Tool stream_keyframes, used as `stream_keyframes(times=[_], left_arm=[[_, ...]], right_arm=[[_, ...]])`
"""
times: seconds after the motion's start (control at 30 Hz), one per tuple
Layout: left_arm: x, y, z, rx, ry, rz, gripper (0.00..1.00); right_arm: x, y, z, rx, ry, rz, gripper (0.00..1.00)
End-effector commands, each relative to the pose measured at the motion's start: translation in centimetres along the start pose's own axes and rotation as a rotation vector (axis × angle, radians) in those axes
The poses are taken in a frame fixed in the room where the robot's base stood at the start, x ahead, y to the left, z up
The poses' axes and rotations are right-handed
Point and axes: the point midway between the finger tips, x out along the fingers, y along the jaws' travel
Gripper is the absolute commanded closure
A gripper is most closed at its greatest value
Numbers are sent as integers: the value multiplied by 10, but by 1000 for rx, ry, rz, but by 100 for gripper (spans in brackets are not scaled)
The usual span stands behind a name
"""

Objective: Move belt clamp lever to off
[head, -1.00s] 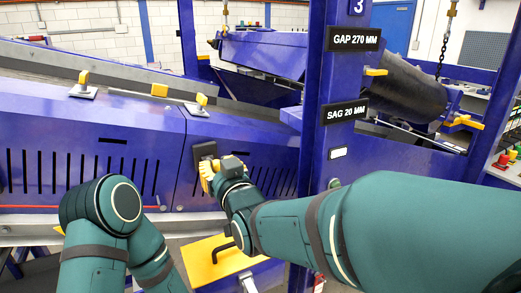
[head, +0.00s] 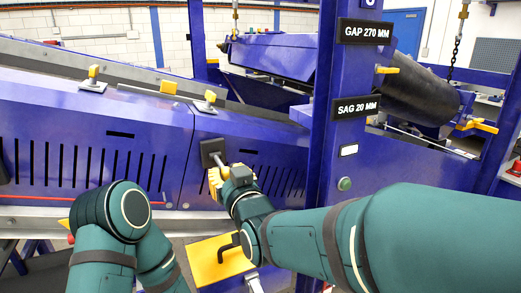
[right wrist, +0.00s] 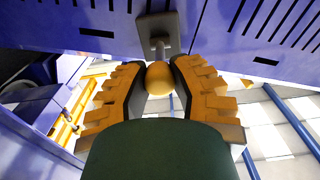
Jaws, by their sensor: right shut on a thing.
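The belt clamp lever has a dark square plate (head: 212,152) on the blue front panel, with a grey stem slanting down and right from it. In the right wrist view its yellow ball knob (right wrist: 159,78) sits between the fingers of my right gripper (right wrist: 158,82). My right gripper (head: 217,181) is shut on this knob, just below the plate in the head view. The fingers hide the knob there. My left arm shows at lower left in the head view, but its gripper cannot be made out.
Small yellow-topped levers (head: 93,73) stand on the sloping top of the blue housing. A blue post (head: 344,150) with black SAG and GAP signs rises right of my right gripper. A yellow plate with a dark handle (head: 213,263) lies below. A red emergency button (head: 515,168) is at far right.

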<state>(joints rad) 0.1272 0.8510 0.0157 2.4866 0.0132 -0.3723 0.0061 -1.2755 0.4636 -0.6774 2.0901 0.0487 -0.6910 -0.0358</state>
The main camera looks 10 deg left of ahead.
Motion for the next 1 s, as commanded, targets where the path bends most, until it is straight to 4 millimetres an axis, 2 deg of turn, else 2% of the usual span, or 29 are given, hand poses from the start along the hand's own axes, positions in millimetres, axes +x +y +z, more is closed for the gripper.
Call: stream_keyframes(times=[0.03, 0.23, 0.67, 0.97, 1.0], left_arm=[[6, -2, 1, 0, 0, 0, 53], [18, -7, 2, 0, 0, 0, 53], [19, -7, 2, 0, 0, 0, 53], [34, -13, 4, 0, 0, 0, 53], [33, -12, 4, 0, 0, 0, 53]], right_arm=[[0, 0, 9, -1, -7, 1, 100], [2, 0, 22, -1, -8, 1, 100], [3, 0, 23, -1, -6, 1, 100], [9, 0, 39, -1, -6, 0, 100], [9, 0, 38, -1, -6, 0, 67]])
